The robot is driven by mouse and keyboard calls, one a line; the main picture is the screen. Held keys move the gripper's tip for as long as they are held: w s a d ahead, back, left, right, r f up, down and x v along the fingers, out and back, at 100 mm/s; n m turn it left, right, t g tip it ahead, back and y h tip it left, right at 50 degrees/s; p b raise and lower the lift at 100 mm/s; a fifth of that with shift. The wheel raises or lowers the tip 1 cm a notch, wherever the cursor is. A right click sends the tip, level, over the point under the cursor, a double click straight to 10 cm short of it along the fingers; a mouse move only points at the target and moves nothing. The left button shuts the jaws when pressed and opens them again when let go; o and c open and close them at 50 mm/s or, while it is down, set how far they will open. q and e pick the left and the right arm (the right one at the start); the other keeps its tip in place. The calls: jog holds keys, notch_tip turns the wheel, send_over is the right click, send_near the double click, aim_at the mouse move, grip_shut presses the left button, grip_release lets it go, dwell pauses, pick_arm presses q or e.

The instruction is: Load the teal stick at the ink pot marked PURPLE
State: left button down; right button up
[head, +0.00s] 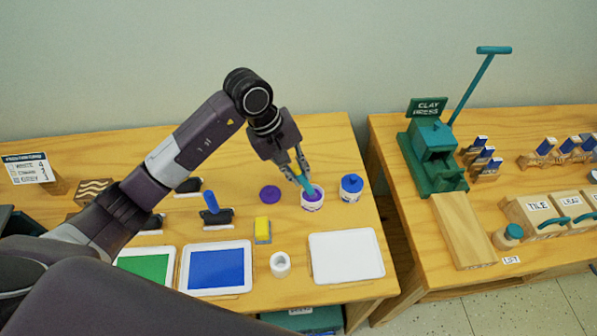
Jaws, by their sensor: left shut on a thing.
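My left gripper (295,172) is shut on the teal stick (306,186) above the back of the near table. The stick points down, and its lower end is at the mouth of an open white pot (313,204) with purple ink inside. How deep the tip is cannot be told. The label on this pot is too small to read. A purple lid (270,194) lies on the table to the left of the pot. My right gripper is not in view.
A blue-capped pot (351,188) stands just right of the open pot. In front are a white tray (346,257), a small white cup (280,264), a yellow block (262,226) and a blue ink tray (216,268). A green clay press (432,157) stands on the right table.

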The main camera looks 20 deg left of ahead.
pick_arm(q)
jog(key=shift+s+f, duration=0.1)
jog(key=shift+f, duration=0.05)
jog(key=shift+r+p, duration=0.55)
jog(key=shift+r, duration=0.75)
jog(key=shift+r+p, duration=0.75)
jog(key=shift+r, duration=1.55)
